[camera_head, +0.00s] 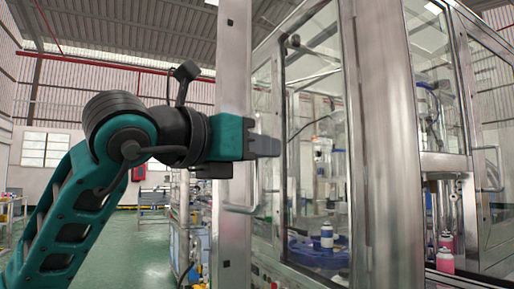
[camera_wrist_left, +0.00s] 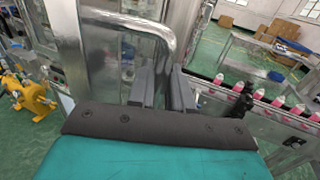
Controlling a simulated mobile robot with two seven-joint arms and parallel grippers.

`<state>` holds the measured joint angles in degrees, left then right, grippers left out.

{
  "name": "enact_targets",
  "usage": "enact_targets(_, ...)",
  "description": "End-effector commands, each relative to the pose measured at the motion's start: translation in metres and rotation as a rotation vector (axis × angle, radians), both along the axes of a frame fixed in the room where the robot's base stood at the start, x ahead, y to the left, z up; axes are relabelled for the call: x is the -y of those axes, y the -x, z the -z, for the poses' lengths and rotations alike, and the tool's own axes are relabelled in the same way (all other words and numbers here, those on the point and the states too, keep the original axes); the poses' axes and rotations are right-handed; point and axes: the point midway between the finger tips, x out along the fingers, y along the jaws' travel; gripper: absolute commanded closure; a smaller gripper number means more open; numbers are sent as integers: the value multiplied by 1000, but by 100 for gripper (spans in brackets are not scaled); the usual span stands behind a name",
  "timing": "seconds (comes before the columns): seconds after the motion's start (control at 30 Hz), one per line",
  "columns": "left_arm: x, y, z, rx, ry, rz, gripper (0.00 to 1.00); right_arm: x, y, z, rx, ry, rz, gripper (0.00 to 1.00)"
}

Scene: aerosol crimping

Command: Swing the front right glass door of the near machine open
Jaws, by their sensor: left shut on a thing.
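The near machine (camera_head: 385,120) stands at the centre right, with steel posts and glass panels. A glass door with a steel edge frame (camera_head: 234,90) stands at its left, seen at a steep angle; how far it is swung cannot be told exactly. The fingers partly hide the grasped part. My right gripper is out of view.
Inside the machine a spray can (camera_head: 326,236) stands near a blue round plate (camera_head: 312,254). A conveyor (camera_wrist_left: 255,108) with several pink-and-white cans runs at the right of the wrist view. A yellow device (camera_wrist_left: 32,95) stands at its left. Green floor is open at left.

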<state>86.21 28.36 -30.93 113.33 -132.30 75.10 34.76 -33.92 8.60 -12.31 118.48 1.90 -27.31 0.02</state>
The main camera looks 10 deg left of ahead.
Motion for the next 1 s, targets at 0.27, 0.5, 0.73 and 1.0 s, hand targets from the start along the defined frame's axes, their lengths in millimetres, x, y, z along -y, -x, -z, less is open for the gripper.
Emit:
enact_targets(0.27, 1, 0, -1, 2, 0, 3, 100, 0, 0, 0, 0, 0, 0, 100)
enact_targets(0.5, 0, 0, -1, 2, 0, 2, 77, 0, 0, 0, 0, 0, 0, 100)
enact_targets(0.73, 0, 0, 0, 1, 0, 1, 65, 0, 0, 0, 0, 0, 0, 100)
enact_targets(1.0, -6, 8, 0, 3, 1, -1, 65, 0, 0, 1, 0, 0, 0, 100)
